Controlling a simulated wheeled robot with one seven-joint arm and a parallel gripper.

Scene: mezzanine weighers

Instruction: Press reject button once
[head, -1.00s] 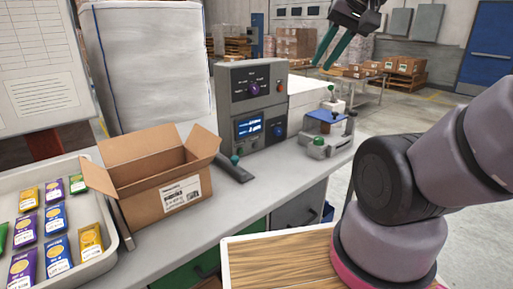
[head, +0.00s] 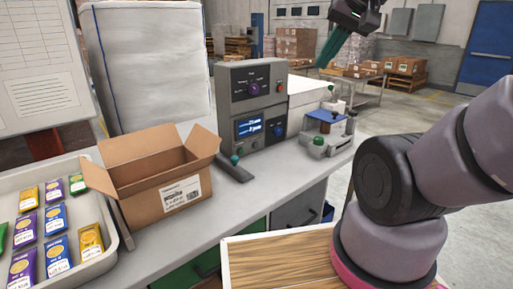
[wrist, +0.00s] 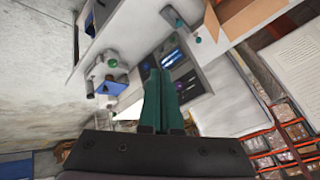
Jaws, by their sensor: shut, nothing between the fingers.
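A grey control box (head: 257,104) stands on the counter, with a purple knob (head: 254,89), an orange-red button (head: 281,87), a blue round button (head: 279,130) and a lit blue screen (head: 248,127). The labels are too small to read, so I cannot tell which button is the reject one. My gripper (head: 321,65) is up and to the right of the box, apart from it, its green fingers together and empty. In the wrist view the fingers (wrist: 162,72) overlap the box's face (wrist: 184,72), hiding part of it.
An open cardboard box (head: 173,195) and a tray (head: 125,238) of colored packets stand left on the counter. A dark bar with a green knob (head: 235,160) lies before the control box. A small device with a blue top (head: 327,116) stands to its right. A wooden-topped surface (head: 275,262) is in front.

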